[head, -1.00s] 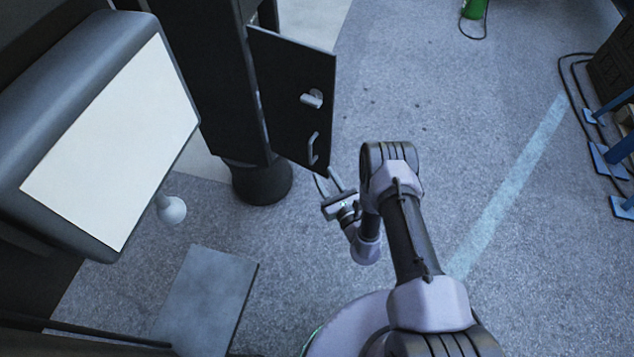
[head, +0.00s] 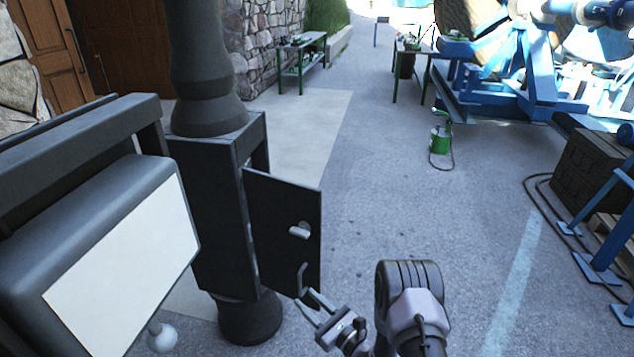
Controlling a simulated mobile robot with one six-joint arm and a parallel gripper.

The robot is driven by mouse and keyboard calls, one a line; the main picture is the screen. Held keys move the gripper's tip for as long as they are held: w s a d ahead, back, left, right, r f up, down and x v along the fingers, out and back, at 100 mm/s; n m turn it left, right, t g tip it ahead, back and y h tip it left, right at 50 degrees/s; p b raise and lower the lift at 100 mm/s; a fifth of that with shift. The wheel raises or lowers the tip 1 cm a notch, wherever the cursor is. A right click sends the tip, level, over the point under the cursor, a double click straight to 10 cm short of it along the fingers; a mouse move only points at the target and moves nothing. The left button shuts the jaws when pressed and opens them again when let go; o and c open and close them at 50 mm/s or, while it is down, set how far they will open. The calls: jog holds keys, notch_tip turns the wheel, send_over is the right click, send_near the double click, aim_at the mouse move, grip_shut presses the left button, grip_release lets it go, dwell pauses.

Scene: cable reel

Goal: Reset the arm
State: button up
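My gripper (head: 318,308) is low in the middle of the head view, just below the dark cabinet door (head: 283,240). Its two fingers look spread apart, with nothing seen between them. The fingertips appear close to the lower end of the door's pull handle (head: 301,280); I cannot tell whether they touch it. The door stands open from a dark post cabinet (head: 205,220) and carries a grey knob (head: 299,231) above the handle. My arm bends at the bottom of the view, and its lower part is out of frame.
A large dark-framed box with a white panel (head: 125,275) stands close on the left. A green canister (head: 440,140) with a hose stands further off. Dark crates (head: 590,180), cables and blue stands are at right. The pavement between is open.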

jog(key=s+a+r+n+g+y, duration=0.1)
jog(key=s+a+r+n+g, duration=0.25)
jog(key=r, duration=0.45)
jog(key=s+a+r+n+g+y, duration=0.1)
jog(key=s+a+r+n+g, duration=0.1)
jog(key=s+r+n+g, duration=0.45)
jog(key=s+a+r+n+g+y, duration=0.1)
jog(key=a+r+n+g+y, duration=0.15)
jog(key=r, duration=0.65)
jog(key=s+d+r+n+g+h, duration=0.1)
jog(key=s+d+r+n+h, duration=0.3)
jog(key=s, duration=0.4)
jog(key=s+d+r+n+h, duration=0.2)
jog(key=s+d+n+h, duration=0.25)
jog(key=s, duration=0.35)
jog(key=s+d+r+t+h, duration=0.1)
jog(key=s+d+t+h, duration=0.1)
jog(key=d, duration=0.3)
jog(key=s+d+r+n+t+h, duration=0.1)
jog(key=s+d+t+h, duration=0.1)
jog(key=d, duration=0.4)
jog(key=t+h, duration=0.1)
jog(key=h, duration=0.1)
jog(key=shift+s+n+h, duration=0.15)
jog(key=shift+n+h, duration=0.15)
jog(key=shift+h, duration=0.1)
jog(key=shift+a+t, duration=0.15)
jog(key=shift+t, duration=0.1)
